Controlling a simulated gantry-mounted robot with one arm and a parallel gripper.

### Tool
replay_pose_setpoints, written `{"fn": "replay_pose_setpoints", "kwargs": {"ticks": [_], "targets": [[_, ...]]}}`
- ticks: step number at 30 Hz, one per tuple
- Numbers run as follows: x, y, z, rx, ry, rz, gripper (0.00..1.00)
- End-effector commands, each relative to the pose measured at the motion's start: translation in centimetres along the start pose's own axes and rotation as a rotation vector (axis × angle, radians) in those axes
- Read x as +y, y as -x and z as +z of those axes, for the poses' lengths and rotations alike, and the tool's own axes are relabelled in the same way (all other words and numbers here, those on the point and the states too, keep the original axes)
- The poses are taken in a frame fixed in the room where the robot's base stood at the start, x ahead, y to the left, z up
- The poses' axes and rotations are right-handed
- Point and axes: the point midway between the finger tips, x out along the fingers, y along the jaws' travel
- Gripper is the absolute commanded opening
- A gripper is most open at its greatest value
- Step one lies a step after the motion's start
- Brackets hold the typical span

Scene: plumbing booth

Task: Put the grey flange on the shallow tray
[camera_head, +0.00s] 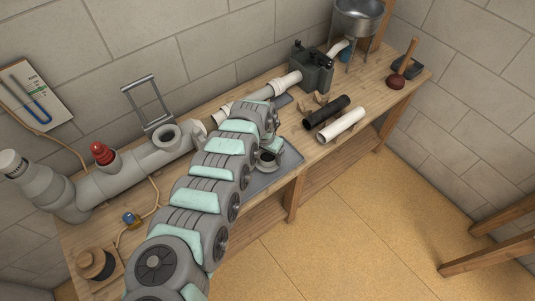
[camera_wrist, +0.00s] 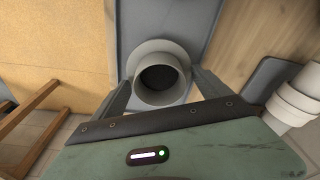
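The grey flange (camera_wrist: 162,52) has a wide round rim and a short open socket with a dark bore. In the wrist view it sits between the two fingers of my gripper (camera_wrist: 162,80), one close to each side. I cannot tell whether the fingers press on it. The flange (camera_head: 267,167) also shows in the head view, just below my gripper (camera_head: 272,148) and over the shallow grey-blue tray (camera_head: 290,160). The tray (camera_wrist: 203,14) is behind the flange in the wrist view. Whether the flange touches the tray is unclear. My arm hides part of the tray.
A black pipe (camera_head: 327,112) and a white pipe (camera_head: 341,125) lie right of the tray. A dark grey machine (camera_head: 311,68) stands behind them. A large grey pipe assembly (camera_head: 120,175) runs along the back left. The bench's front edge is close to the tray.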

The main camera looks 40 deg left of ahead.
Motion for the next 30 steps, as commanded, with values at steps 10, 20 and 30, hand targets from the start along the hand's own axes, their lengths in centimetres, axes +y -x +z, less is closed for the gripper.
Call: {"fn": "replay_pose_setpoints", "kwargs": {"ticks": [10, 20, 30], "targets": [[-0.1, 0.7, -0.1, 0.000, 0.001, -0.001, 0.88], [-0.5, 5.7, -0.2, 0.004, 0.002, -0.007, 0.88], [-0.2, 11.0, -0.2, 0.004, 0.000, -0.004, 0.88]]}}
